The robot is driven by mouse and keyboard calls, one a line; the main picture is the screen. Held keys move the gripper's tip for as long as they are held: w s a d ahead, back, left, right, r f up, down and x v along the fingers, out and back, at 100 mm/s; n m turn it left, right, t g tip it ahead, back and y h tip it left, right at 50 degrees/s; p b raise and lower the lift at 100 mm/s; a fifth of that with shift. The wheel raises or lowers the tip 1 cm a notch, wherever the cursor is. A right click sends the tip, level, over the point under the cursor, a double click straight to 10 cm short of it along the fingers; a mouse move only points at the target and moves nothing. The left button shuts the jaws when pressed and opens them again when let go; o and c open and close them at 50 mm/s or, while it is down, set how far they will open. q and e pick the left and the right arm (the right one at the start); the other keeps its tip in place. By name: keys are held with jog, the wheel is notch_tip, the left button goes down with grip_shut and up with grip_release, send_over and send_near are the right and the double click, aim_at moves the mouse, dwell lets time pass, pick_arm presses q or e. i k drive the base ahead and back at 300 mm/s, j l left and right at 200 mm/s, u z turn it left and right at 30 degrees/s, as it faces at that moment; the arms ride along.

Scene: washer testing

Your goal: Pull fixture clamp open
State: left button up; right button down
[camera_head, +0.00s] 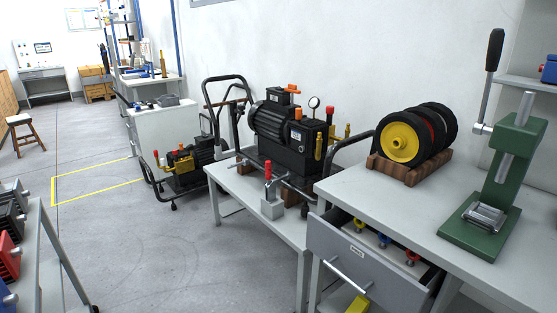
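A small clamp with an upright red handle (268,170) stands on a grey block (271,209) near the front edge of the lower grey bench (235,190). It appears to be the fixture clamp; a metal arm runs right from it in front of the black pump unit (285,130). Whether the clamp presses on anything is too small to tell. Neither of my grippers is in view.
To the right, a higher bench (350,187) carries yellow-and-black wheels (402,148) on a wooden rack and a green lever press (500,190). Its drawer (352,268) is pulled out below. A wheeled pump cart (180,168) stands behind. Open floor lies left.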

aim_at(268, 173)
jog(key=i+j+u, duration=0.15)
jog(key=i+u, duration=0.2)
jog(key=i, duration=0.7)
